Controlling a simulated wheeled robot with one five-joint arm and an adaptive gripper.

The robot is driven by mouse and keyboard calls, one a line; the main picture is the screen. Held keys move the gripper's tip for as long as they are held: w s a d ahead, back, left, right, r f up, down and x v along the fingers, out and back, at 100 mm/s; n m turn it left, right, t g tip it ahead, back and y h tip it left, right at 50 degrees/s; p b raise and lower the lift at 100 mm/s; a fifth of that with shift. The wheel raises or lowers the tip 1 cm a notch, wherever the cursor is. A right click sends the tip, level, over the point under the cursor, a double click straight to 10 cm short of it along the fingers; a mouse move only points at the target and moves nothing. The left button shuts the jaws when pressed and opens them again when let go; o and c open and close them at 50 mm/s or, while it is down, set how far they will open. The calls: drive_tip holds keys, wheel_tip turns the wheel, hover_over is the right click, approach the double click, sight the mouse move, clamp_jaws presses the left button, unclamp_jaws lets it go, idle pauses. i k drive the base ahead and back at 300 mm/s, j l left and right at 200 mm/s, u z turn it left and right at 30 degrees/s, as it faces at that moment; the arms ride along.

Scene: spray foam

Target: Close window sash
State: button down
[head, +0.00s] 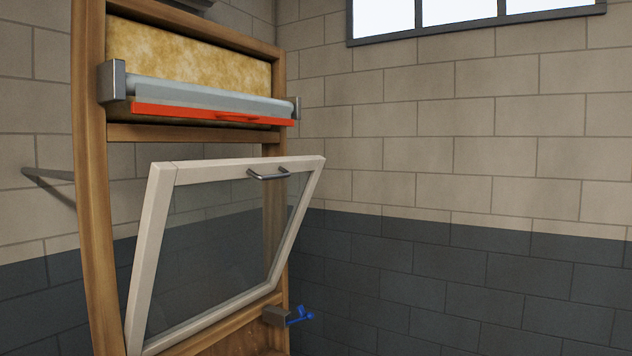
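The window sash (146,262) is a white frame around a clear glass pane. It is tilted open, with its top edge leaning out from the wooden frame (92,180) and its bottom edge close to the frame's lower rail. A grey metal handle (268,175) sits on the sash's top rail, right of its middle. A gap shows between the sash's top and the wooden crossbar (190,133) above. My gripper is not in view.
Above the sash are a grey roller (200,95) with a red-orange bar (210,114) and yellow insulation (185,57). A blue lever (300,315) on a small block sticks out at the frame's lower right. Block walls (450,150) stand behind. The space right of the frame looks clear.

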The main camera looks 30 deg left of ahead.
sight(163, 176)
drive_tip(key=i+u, duration=0.35)
drive_tip(key=i, duration=0.25)
drive_tip(key=i+u, duration=0.35)
drive_tip(key=i, duration=0.25)
drive_tip(key=i+l+u, duration=0.4)
drive_tip(key=i, duration=0.15)
drive_tip(key=i+j+u, duration=0.1)
drive_tip(key=i+u, duration=0.6)
drive_tip(key=i+l+u, duration=0.1)
drive_tip(key=i+u, duration=0.3)
drive_tip(key=u, duration=1.75)
drive_tip(key=k+j, duration=0.05)
drive_tip(key=j, duration=0.05)
